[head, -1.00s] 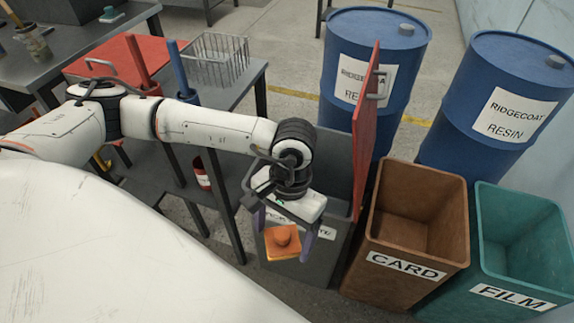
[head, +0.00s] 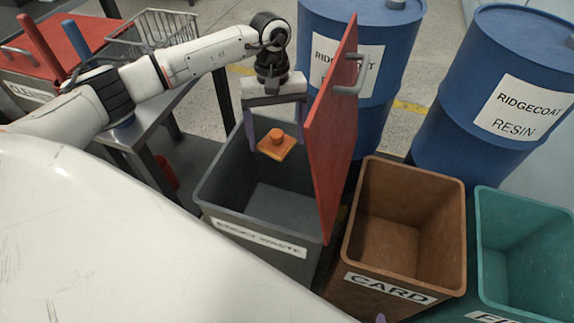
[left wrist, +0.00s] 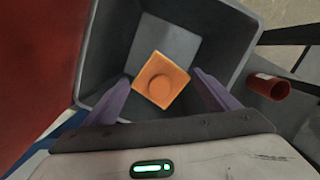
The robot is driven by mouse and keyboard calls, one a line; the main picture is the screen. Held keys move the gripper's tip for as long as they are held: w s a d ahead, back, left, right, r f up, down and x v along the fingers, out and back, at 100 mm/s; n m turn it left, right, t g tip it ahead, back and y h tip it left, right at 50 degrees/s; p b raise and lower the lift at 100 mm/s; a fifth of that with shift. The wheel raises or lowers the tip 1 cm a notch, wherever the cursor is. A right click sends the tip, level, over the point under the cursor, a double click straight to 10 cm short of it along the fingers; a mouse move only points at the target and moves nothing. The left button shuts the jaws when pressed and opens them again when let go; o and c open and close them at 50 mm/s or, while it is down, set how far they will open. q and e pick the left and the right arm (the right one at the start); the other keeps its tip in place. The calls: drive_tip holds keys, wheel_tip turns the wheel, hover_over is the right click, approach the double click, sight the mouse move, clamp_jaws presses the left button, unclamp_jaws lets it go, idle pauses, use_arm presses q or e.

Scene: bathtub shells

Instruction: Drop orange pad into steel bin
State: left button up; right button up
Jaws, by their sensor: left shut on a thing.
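The orange pad (head: 276,145), a flat square with a round knob, is held by my left gripper (head: 276,132), whose purple fingers are shut on it. The pad is over the open mouth of the grey steel bin (head: 222,185), above its floor. In the left wrist view the pad (left wrist: 160,80) shows between the fingertips, with the bin's grey wall (left wrist: 95,75) around it. The bin's red lid (head: 332,125) stands raised on its right side. A small purple tip, likely of my right gripper (head: 380,318), shows at the bottom edge; the rest is hidden.
A brown CARD bin (head: 415,190) and a teal FILM bin (head: 525,215) stand to the right. Two blue drums (head: 395,65) (head: 500,80) stand behind. A wire basket (head: 160,25) is on the bench at left. A red cup (left wrist: 268,86) shows outside the bin.

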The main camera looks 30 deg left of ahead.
sight(277, 149)
use_arm(q)
wheel_tip(277, 149, down, 5)
drive_tip(key=b, duration=0.2)
drive_tip(key=shift+s+b, duration=0.15)
drive_tip(key=shift+b, duration=0.15)
drive_tip(key=shift+f, duration=0.25)
drive_tip(key=o, duration=1.1)
drive_tip(key=r, duration=0.6)
drive_tip(key=w+a+r, duration=0.1)
drive_tip(key=r, duration=0.2)
drive_tip(key=shift+w+r+p, duration=0.1)
drive_tip(key=shift+r+p, duration=0.05)
drive_tip(key=shift+p, duration=0.15)
drive_tip(key=shift+r, duration=0.45)
